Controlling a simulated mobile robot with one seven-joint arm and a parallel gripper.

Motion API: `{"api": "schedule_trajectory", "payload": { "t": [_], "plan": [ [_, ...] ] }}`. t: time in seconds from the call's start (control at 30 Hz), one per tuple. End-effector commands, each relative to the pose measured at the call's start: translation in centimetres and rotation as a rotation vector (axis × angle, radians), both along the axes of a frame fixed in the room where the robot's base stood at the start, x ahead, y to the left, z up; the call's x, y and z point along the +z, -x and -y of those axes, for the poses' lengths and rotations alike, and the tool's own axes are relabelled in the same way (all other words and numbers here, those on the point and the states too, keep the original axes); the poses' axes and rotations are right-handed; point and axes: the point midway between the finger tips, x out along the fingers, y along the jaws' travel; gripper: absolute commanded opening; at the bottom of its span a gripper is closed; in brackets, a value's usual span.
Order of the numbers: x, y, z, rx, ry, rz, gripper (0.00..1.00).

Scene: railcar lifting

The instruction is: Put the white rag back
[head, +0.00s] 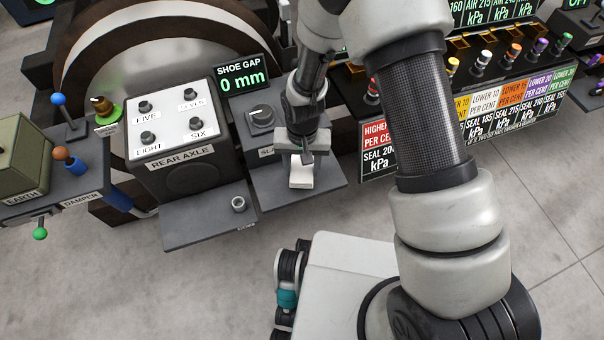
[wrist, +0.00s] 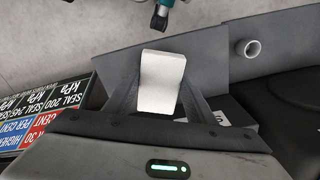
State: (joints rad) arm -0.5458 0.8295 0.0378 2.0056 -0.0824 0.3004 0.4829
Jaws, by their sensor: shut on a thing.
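The white rag (head: 301,174) is a small pale folded block at the grey ledge below the shoe gap panel. My gripper (head: 302,155) points down over it, with its fingers at the rag's far end. In the wrist view the rag (wrist: 160,82) sits between the two dark fingers of my gripper (wrist: 158,105), which are shut on it. The rag's near end in that view is hidden by the gripper body. The grey ledge (head: 325,176) lies under or just below the rag; I cannot tell whether they touch.
Left of the ledge stands the rear axle box (head: 177,127) with several knobs, and a lower shelf with a small metal ring (head: 238,204). A seal-pressure label panel (head: 513,103) stands right. Open floor lies in front.

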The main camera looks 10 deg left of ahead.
Motion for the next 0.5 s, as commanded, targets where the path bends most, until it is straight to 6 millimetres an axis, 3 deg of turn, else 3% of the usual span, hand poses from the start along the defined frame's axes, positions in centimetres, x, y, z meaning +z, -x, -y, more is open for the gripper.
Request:
{"api": "schedule_trajectory", "payload": {
  "t": [0.2, 0.5],
  "plan": [
    [-3.2, 0.0, 0.0, 0.001, 0.001, -0.002, 0.26],
    [-3.3, 0.0, 0.0, 0.001, 0.0, 0.0, 0.26]
  ]
}}
